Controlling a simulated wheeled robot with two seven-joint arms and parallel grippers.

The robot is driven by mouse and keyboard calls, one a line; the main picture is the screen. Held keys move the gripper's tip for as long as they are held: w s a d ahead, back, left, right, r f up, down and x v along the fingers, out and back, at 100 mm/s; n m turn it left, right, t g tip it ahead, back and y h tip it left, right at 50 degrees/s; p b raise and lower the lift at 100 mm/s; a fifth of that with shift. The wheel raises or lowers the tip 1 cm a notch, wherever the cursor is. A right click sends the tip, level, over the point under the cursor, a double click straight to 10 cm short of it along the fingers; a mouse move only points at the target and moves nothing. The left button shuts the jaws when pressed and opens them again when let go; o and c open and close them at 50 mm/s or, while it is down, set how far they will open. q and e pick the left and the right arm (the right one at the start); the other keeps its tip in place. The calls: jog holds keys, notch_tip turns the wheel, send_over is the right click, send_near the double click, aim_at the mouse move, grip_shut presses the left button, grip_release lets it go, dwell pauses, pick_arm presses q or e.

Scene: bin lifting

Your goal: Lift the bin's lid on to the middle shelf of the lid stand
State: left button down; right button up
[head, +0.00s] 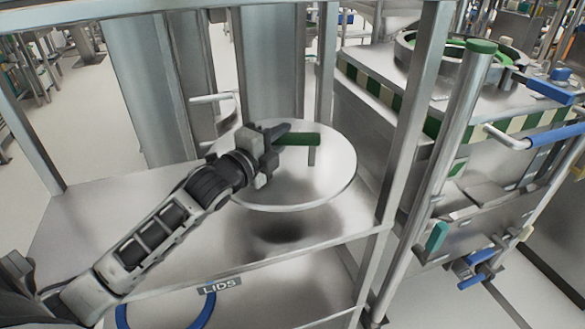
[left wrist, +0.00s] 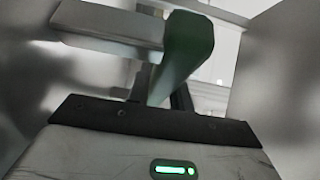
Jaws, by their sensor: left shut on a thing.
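The round metal lid (head: 320,180) with a green handle (head: 302,139) is in the lid stand, over the shelf (head: 105,225) whose front edge carries a "LIDS" label (head: 222,284). My left gripper (head: 278,140) is shut on the handle at its left end. The green handle also shows in the left wrist view (left wrist: 187,50). The lid looks roughly level; a dark shadow lies on the shelf under its front edge, and a gap seems to show there. The bin (head: 375,88) stands at the right, its round top open. My right gripper is not in view.
A stand post (head: 412,110) rises right of the lid, and a slanted round post (head: 440,165) stands beyond it. A blue ring (head: 165,312) lies on a lower level. The shelf is bare left and in front of the lid.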

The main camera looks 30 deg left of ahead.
pick_arm(q)
jog(key=shift+w+a+r, duration=0.75)
jog(key=shift+w, duration=0.15)
jog(key=shift+w+a+b, duration=0.15)
jog(key=shift+w+b, duration=0.05)
jog(key=shift+b, duration=0.15)
jog(key=shift+f+b, duration=0.95)
jog(key=shift+f, duration=0.05)
jog(key=shift+f+b, duration=2.6)
jog(key=shift+b, duration=0.1)
jog(key=shift+r+p, duration=0.1)
jog(key=shift+p, duration=0.25)
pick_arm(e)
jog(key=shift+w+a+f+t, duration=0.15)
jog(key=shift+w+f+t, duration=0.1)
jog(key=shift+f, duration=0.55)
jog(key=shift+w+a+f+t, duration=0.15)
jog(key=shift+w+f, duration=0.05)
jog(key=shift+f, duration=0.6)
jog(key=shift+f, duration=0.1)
